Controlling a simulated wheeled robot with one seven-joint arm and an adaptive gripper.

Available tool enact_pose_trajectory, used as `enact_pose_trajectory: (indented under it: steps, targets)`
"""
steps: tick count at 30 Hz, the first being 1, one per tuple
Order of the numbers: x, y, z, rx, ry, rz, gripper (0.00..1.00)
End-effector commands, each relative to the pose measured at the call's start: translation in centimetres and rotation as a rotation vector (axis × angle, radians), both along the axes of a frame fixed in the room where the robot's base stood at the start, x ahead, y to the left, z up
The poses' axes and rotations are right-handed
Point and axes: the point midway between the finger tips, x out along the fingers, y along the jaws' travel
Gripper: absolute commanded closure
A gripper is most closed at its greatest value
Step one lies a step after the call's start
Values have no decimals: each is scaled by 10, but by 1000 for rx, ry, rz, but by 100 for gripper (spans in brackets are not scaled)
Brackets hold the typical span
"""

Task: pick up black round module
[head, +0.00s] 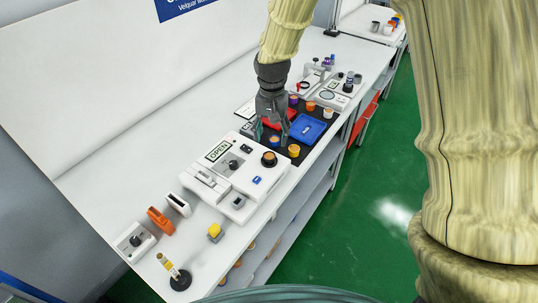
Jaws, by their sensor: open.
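A black round piece with a brown top (269,159) sits at the upper right corner of a white station marked OPEN (216,178). It is the clearest match for the black round module, but it is small and I cannot be sure. My gripper (271,138) points down over the black mat (309,147), just behind this piece. Its fingers are apart, with a small orange-topped item (272,140) visible between them. I cannot tell whether they touch that item.
A blue tray (307,128) and a red tray (279,118) lie on the mat, with orange round pieces (293,151) around them. A second white station (327,95) stands behind.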

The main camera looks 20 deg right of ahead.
Motion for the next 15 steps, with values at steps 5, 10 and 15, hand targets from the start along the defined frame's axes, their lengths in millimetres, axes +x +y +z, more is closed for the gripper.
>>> enact_pose_trajectory:
  steps: [5,10,15]
  targets:
    - [2,1,-21,-1,3,1,41]
    - [2,0,-32,0,1,-1,41]
    - [1,-1,-36,0,1,-2,41]
